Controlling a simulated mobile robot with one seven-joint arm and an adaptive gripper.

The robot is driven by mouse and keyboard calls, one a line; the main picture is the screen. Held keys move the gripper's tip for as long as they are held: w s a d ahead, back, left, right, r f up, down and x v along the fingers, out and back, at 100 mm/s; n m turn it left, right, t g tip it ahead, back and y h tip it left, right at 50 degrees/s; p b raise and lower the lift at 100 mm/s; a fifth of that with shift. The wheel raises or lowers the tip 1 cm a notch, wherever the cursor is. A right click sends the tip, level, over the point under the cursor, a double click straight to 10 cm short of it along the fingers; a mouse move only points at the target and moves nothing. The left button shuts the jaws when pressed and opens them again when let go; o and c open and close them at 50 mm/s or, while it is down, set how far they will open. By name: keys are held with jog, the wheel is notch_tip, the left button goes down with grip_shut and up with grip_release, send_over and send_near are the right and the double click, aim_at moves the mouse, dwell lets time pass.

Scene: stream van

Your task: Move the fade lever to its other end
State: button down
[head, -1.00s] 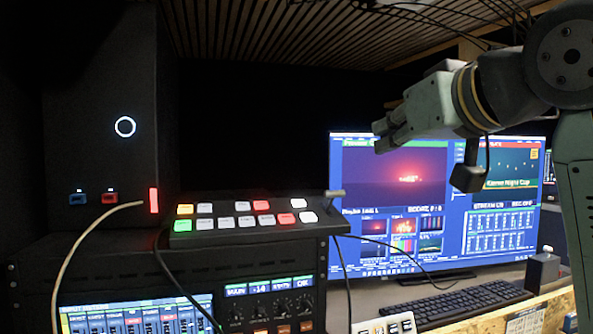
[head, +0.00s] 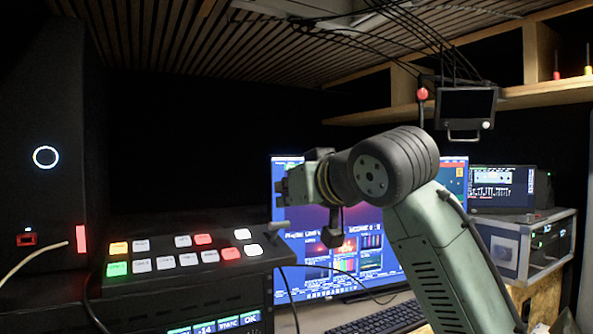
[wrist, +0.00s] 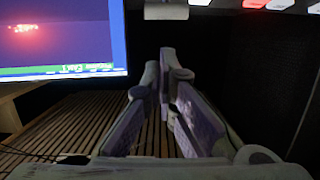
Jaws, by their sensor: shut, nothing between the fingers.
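The fade lever (head: 278,226) is a small grey T-shaped handle at the right end of the dark switcher panel (head: 190,278) in the head view. A pale grey bar at the top edge of the wrist view (wrist: 166,11) looks like its handle. My gripper (head: 282,187) is above the lever in the head view, in front of the large monitor. In the wrist view my gripper (wrist: 166,58) has its fingertips together and empty. They appear apart from the bar. The lever's slot is hidden.
The switcher has lit red, green, orange and white buttons (head: 165,263). The large monitor (head: 370,255) stands behind my arm, with a keyboard (head: 375,320) before it. A small hanging screen (head: 466,107) and shelf (head: 545,92) are at upper right. A cable drops beside the switcher.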

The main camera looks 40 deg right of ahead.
aim_at(275, 233)
jog(key=shift+f, duration=0.95)
jog(key=b, duration=0.1)
jog(key=f+b, duration=0.1)
jog(key=shift+s+a+f+t+b, duration=0.1)
jog(key=shift+s+f+t+b, duration=0.2)
jog(key=shift+t, duration=0.1)
